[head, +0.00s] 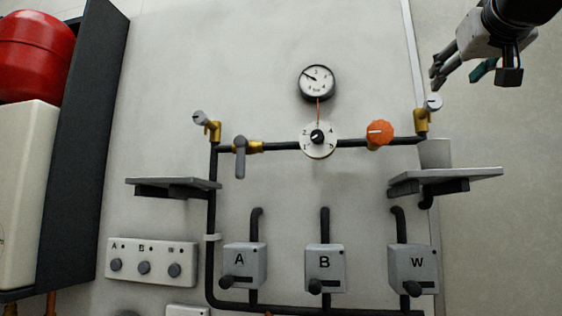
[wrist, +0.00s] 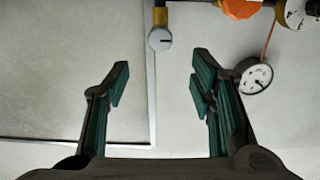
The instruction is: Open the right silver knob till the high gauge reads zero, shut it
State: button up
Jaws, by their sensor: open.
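The right silver knob (head: 433,102) sits on a brass fitting at the right end of the pipe; its face carries a dark line. It also shows in the wrist view (wrist: 160,39), beyond and between my fingers. The high gauge (head: 318,81) is the round dial above the pipe, its needle pointing to the upper left; its numbers are too small to read surely. The gauge also shows in the wrist view (wrist: 256,77), beside my right finger. My gripper (wrist: 158,82) is open and empty, apart from the knob. In the head view my gripper (head: 462,78) hangs above and right of it.
A grey cup (head: 435,152) stands on the right shelf (head: 470,177) below the knob. An orange knob (head: 379,133), a selector dial (head: 318,139), a grey lever (head: 240,158) and a left silver knob (head: 199,117) line the pipe. The wall right of the panel is bare.

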aim_at(435, 99)
jog(key=p+x, duration=0.3)
jog(key=x, duration=0.9)
jog(key=shift+w, duration=0.2)
jog(key=c, duration=1.1)
